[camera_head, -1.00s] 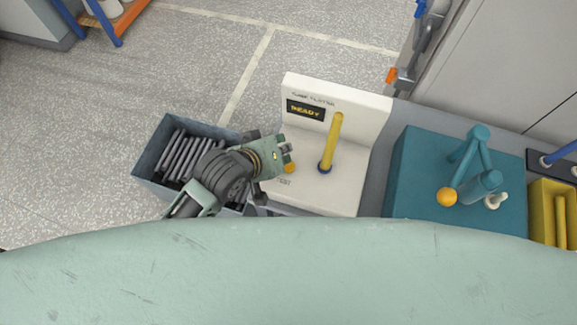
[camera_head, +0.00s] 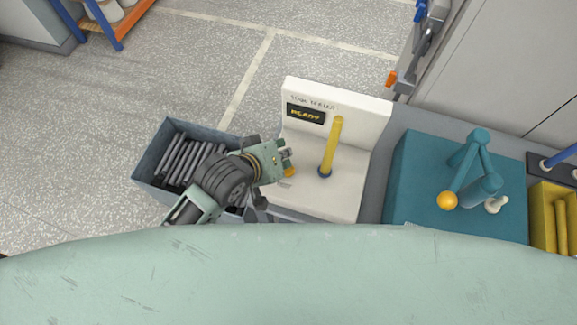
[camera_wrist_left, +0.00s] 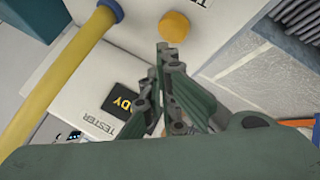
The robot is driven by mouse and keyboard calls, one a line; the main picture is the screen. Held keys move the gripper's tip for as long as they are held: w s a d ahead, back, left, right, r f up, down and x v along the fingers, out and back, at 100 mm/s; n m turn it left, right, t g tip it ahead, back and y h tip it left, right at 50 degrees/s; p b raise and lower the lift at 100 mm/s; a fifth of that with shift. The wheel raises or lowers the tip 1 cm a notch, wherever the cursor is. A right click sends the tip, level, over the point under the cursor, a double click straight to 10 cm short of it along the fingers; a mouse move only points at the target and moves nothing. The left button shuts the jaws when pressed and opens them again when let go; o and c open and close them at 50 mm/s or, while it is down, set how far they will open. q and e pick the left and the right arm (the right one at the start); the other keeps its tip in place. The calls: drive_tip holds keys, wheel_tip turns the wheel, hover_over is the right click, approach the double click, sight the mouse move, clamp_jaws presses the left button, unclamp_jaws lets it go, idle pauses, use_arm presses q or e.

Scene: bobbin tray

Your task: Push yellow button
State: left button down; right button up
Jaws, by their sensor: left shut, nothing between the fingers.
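The yellow button (camera_head: 290,172) is on the base of the white tester (camera_head: 345,97), partly hidden by my left gripper in the head view. Whether a fingertip touches the button I cannot tell. The tester's display (camera_head: 306,113) reads READY. My right gripper is not in view.
A yellow tube (camera_head: 331,145) stands up from the tester beside the button. A grey bin (camera_head: 152,160) of dark bars lies left, under my left arm. A teal box (camera_head: 410,180) with a teal jointed stand (camera_head: 470,160) and orange ball (camera_head: 447,201) is at right.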

use_arm(q)
drive_tip(key=shift+f, duration=0.25)
idle(0.3)
drive_tip(key=shift+f, duration=0.2)
drive_tip(key=shift+f, duration=0.55)
idle(0.7)
idle(0.3)
drive_tip(key=shift+r+p, duration=1)
drive_tip(key=shift+p, duration=0.3)
wheel_tip(320, 180, up, 5)
drive_tip(key=p, duration=0.6)
